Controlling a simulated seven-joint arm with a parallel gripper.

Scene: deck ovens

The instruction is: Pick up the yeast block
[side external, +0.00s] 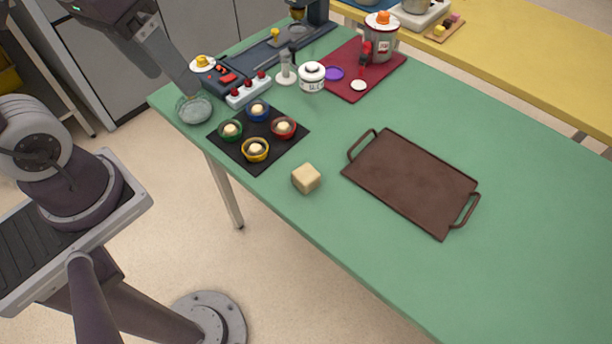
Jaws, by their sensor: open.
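The yeast block is a small cream-coloured cube (306,178). It sits on the green table near its front edge, between the black mat and the brown tray. My gripper (189,90) comes in from the upper left and points down near the glass bowl at the table's left corner. It is well apart from the block, to its upper left in the picture. The gripper is open, and nothing shows held in it. The gap between its fingers is hard to see from this side. The block is in full view.
A black mat (219,139) with several coloured cups lies left of the block. A brown handled tray (412,182) lies to the right. The glass bowl (194,110), a white jar (312,77) and a red mat (385,75) stand farther back. The table's right side is clear.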

